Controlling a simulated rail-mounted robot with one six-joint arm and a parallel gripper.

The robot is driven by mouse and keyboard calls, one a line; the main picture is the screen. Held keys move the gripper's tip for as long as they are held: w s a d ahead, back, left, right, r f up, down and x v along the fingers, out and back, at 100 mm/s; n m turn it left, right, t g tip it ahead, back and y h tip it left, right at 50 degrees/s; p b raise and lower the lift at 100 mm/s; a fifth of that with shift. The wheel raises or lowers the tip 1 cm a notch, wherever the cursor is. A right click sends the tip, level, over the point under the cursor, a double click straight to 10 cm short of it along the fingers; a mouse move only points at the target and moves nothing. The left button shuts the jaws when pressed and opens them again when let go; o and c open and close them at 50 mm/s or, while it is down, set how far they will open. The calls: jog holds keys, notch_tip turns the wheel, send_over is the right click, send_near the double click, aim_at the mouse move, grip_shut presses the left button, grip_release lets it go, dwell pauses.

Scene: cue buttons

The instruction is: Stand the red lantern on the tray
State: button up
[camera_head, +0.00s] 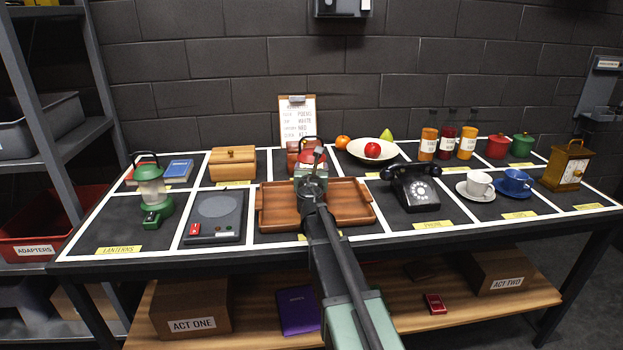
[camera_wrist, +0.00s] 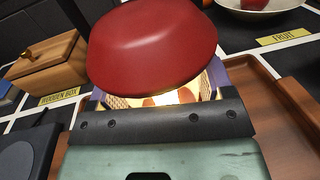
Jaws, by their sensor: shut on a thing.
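The red lantern (camera_head: 312,156) is upright in my gripper (camera_head: 311,176) in the head view, its dark handle loop on top. In the wrist view its broad red cap (camera_wrist: 150,48) fills the upper middle, with a lit, pale body just below between the jaws (camera_wrist: 158,98). My gripper is shut on the lantern. The brown wooden tray (camera_head: 350,203) lies around and below my gripper; its right part shows in the wrist view (camera_wrist: 262,125). The lantern's base is hidden, so I cannot tell whether it touches the tray.
A green lantern (camera_head: 151,187) and a grey device (camera_head: 215,215) stand left of the tray. A black telephone (camera_head: 417,188) stands to the right. A wooden box (camera_head: 233,164), a clipboard (camera_head: 297,118) and a fruit bowl (camera_head: 356,151) are behind.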

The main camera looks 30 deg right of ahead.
jog(key=o, duration=0.8)
jog(key=shift+f, duration=0.1)
jog(key=o, duration=0.5)
jog(key=shift+r, duration=0.35)
jog(key=v, duration=1.2)
jog(key=shift+f, duration=0.15)
